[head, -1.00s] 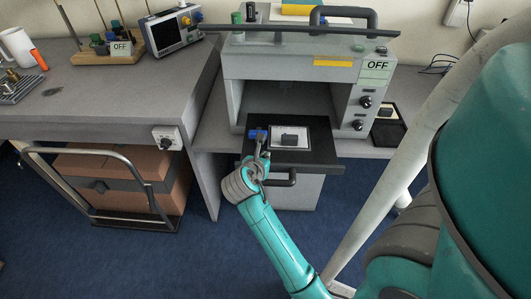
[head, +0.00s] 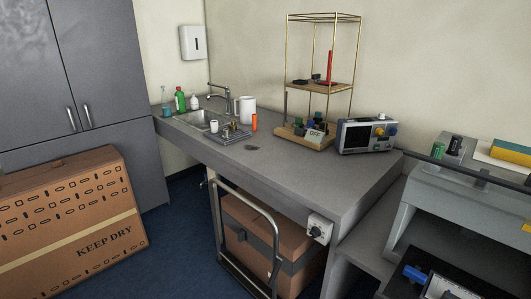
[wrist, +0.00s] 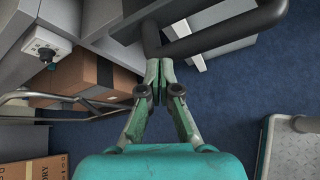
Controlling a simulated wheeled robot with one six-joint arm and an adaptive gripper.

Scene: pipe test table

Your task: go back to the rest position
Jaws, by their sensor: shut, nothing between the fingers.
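My gripper (wrist: 158,72) shows in the wrist view with its two green fingers together and nothing between them. Its tips lie close to a thick dark handle bar (wrist: 225,36); I cannot tell whether they touch it. The head view does not show my gripper or arm. The grey press-like machine (head: 455,205) stands at the right edge of the head view. Its pulled-out black tray, partly cut off, carries a blue item (head: 415,274).
A grey bench (head: 300,180) holds a meter (head: 367,136), a wooden rack (head: 305,135) and a white jug (head: 247,110). Below it stand a trolley frame (wrist: 60,98) and a brown box (head: 260,230). A large carton (head: 70,215) stands left. Blue floor (wrist: 235,85) is open right of the gripper.

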